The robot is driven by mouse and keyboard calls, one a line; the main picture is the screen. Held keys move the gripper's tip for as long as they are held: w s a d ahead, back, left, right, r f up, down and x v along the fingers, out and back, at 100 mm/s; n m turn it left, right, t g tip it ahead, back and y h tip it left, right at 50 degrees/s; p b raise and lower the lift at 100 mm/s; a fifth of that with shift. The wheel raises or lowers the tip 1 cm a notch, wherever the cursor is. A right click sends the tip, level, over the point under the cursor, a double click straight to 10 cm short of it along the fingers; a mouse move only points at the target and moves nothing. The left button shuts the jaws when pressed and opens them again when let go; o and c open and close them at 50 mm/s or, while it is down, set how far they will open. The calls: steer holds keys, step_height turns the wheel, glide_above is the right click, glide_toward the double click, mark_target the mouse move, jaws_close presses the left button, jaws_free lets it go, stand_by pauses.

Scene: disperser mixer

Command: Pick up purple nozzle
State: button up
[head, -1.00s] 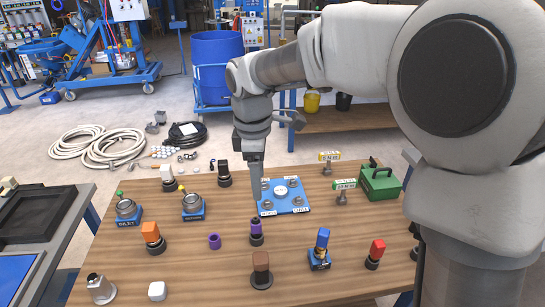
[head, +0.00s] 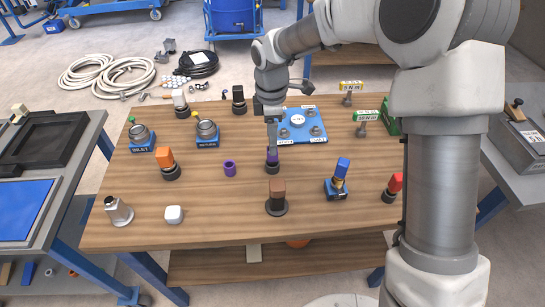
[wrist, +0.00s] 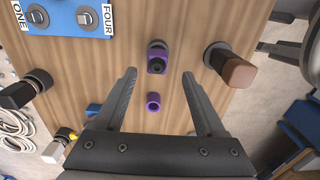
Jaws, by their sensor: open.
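The purple nozzle (head: 272,157) stands upright on a dark round base on the wooden table. In the wrist view the nozzle (wrist: 157,67) has a dark top and lies between the two fingertips, with a gap on each side. My gripper (head: 272,146) points down above the nozzle and covers part of it in the head view. In the wrist view my gripper (wrist: 158,75) is open and empty.
A brown block piece (head: 277,190) stands in front of the nozzle. A blue labelled plate (head: 302,138) with metal fittings lies behind it. An orange piece (head: 165,158) stands left, and blue (head: 341,167) and red (head: 396,182) pieces stand right. Bare table separates them.

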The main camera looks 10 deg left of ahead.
steer(key=f, duration=0.4)
steer(key=f+b, duration=0.1)
steer(key=f, duration=0.1)
steer(key=shift+w+f, duration=0.25)
steer(key=shift+f, duration=0.05)
jaws_close()
